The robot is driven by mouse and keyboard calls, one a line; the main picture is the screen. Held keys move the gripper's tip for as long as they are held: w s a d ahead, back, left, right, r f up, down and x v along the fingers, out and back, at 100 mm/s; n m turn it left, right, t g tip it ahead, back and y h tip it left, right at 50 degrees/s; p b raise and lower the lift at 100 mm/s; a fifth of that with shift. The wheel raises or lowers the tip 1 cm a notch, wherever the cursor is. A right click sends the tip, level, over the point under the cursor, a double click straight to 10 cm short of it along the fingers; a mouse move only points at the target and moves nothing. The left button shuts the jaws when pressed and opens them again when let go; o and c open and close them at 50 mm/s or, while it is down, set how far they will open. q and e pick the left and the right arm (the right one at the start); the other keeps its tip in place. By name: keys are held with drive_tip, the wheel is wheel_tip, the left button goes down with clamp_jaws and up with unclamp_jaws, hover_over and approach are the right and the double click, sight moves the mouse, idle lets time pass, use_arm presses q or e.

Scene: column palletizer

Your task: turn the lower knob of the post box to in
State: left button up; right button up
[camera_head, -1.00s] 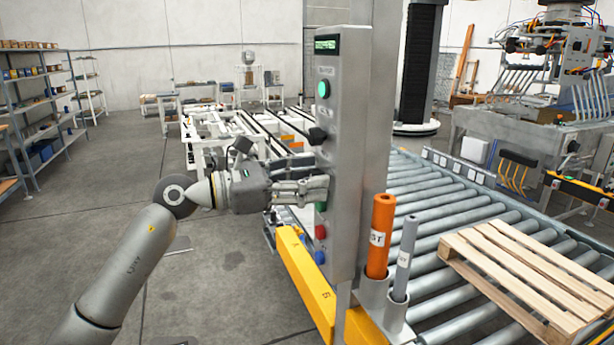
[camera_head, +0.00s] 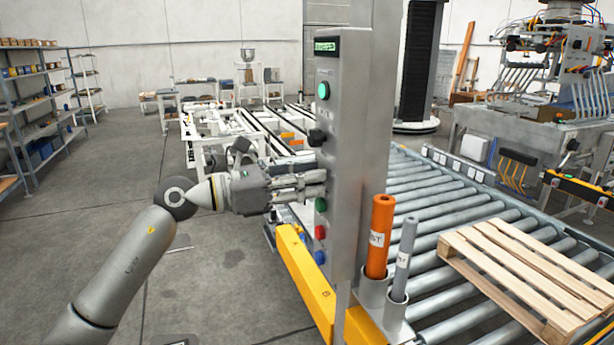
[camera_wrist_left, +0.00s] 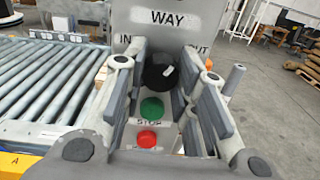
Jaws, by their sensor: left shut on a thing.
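The grey post box (camera_head: 345,120) stands upright with its button face toward the left. My left gripper (camera_head: 318,184) reaches it from the left and hides the lower knob in the head view. In the left wrist view the lower knob (camera_wrist_left: 159,74) is black and round, under the label WAY, with IN at its left and OUT at its right. Its small white mark lies right of its middle, toward the OUT side. The fingers of my left gripper (camera_wrist_left: 163,82) stand on both sides of the knob and are shut on it. My right gripper is not in view.
The upper black knob (camera_head: 317,137) and lit green button (camera_head: 323,91) sit above. Below are a green button (camera_head: 320,204), red button (camera_head: 320,232) and blue button (camera_head: 319,257). An orange tube (camera_head: 380,235) stands beside the post; a pallet (camera_head: 520,270) lies on the rollers.

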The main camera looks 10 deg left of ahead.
use_arm(q)
drive_tip(key=shift+n+t+p, duration=0.3)
drive_tip(key=shift+n+p, duration=6)
drive_tip(key=shift+n, duration=1)
drive_tip(key=o, duration=1.1)
drive_tip(key=shift+c, duration=0.2)
drive_tip(key=shift+s, duration=0.1)
drive_tip(key=v, duration=0.8)
